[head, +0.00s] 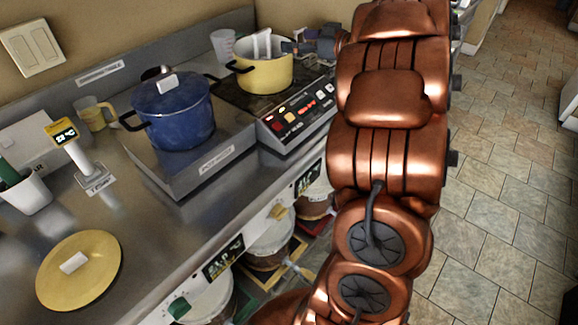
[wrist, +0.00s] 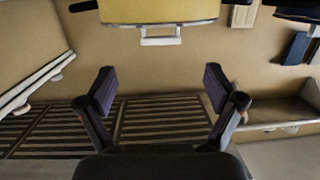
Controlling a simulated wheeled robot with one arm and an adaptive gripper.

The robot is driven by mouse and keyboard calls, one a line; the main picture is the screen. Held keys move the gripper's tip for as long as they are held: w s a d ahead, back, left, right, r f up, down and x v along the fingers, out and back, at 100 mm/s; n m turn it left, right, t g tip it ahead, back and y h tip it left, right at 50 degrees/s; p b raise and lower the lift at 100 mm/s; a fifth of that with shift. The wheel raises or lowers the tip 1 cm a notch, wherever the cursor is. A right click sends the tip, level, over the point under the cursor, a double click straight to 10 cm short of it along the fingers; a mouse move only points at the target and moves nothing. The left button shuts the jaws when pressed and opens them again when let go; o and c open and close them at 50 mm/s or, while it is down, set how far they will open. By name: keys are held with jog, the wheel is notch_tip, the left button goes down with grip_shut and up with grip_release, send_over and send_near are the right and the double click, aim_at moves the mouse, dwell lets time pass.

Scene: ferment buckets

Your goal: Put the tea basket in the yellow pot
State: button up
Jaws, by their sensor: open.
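The yellow pot (head: 264,77) stands upright on the hot plate at the back of the counter. A white looped handle (head: 262,44) rises above its rim; it looks like the tea basket's handle, with the basket's body hidden inside the pot. The wrist view appears upside down: the yellow pot (wrist: 160,10) is at the top edge, with the white handle (wrist: 160,38) projecting past its rim. My gripper (head: 300,46) is just right of the white handle, at about rim height or above. In the wrist view its fingers (wrist: 158,90) are wide apart with nothing between them.
A lidded blue pot (head: 174,115) stands left of the yellow pot. A clear cup (head: 224,46) is behind them. A yellow mug (head: 95,114), a thermometer stand (head: 80,155) and a yellow lid (head: 78,270) are further left. Bare steel counter lies between them.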

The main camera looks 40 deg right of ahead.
notch_tip(320, 180, up, 5)
jog(key=w+d+m+h, duration=0.2)
jog(key=w+m+h, duration=0.15)
jog(key=h, duration=0.55)
jog(key=s+a+f+m+g, duration=0.2)
jog(key=s+a+f+g, duration=0.4)
jog(key=s+a+f, duration=0.4)
jog(key=s+a+f+m+g, duration=0.1)
jog(key=s+a+f+g, duration=0.5)
jog(key=s, duration=0.6)
jog(key=s+a+f+n+g+y, duration=0.1)
jog(key=s+a+f+g+y, duration=0.1)
jog(key=s+a, duration=0.6)
jog(key=s+a+f+n+g+y, duration=0.2)
jog(key=s+a+f+g, duration=0.1)
jog(key=s+a, duration=0.6)
jog(key=shift+s+f+y, duration=0.25)
jog(key=shift+s+y, duration=0.05)
jog(key=shift+s, duration=0.35)
